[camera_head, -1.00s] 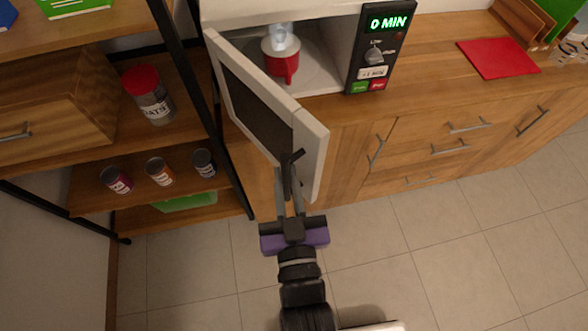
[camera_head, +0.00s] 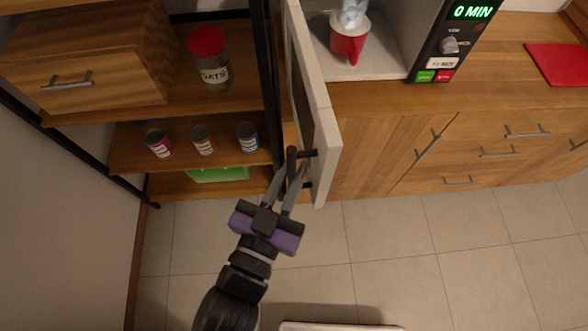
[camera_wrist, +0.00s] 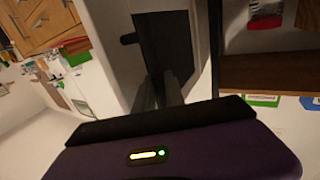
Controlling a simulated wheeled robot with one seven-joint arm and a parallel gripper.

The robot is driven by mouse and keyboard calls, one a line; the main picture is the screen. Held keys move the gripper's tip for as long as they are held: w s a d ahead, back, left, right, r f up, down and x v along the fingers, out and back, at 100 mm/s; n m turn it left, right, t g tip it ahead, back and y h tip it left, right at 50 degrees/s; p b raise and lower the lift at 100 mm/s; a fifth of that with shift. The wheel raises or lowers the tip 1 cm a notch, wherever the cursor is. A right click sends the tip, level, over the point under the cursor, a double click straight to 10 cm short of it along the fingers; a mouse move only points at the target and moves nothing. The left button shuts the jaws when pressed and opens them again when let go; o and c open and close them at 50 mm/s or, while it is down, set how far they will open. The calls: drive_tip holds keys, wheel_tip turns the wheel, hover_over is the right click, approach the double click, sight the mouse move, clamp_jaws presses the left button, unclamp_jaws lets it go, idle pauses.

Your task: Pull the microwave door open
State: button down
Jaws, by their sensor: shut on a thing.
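The white microwave door (camera_head: 326,150) stands wide open in the head view, swung out from the left side of the microwave (camera_head: 404,50), edge toward me. Its dark handle (camera_head: 291,163) is near the door's free edge. My gripper (camera_head: 290,179) is shut on the handle, with its fingers around it. In the wrist view the door (camera_wrist: 107,20) fills the upper middle, and my gripper's fingers (camera_wrist: 160,92) reach up to the dark handle, whose grasped part is partly hidden.
A red mug (camera_head: 347,45) stands inside the microwave. A shelf unit to the left holds a jar (camera_head: 211,62), several small cans and a drawer box (camera_head: 88,62); its black post (camera_head: 268,80) is close to the door. A red board (camera_head: 560,64) lies on the counter.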

drive_tip(key=shift+a, duration=0.15)
drive_tip(key=c, duration=1.4)
unclamp_jaws()
drive_tip(key=b+v, duration=0.1)
drive_tip(key=v, duration=0.6)
drive_tip(key=shift+s+a, duration=0.15)
drive_tip(key=shift+s, duration=0.25)
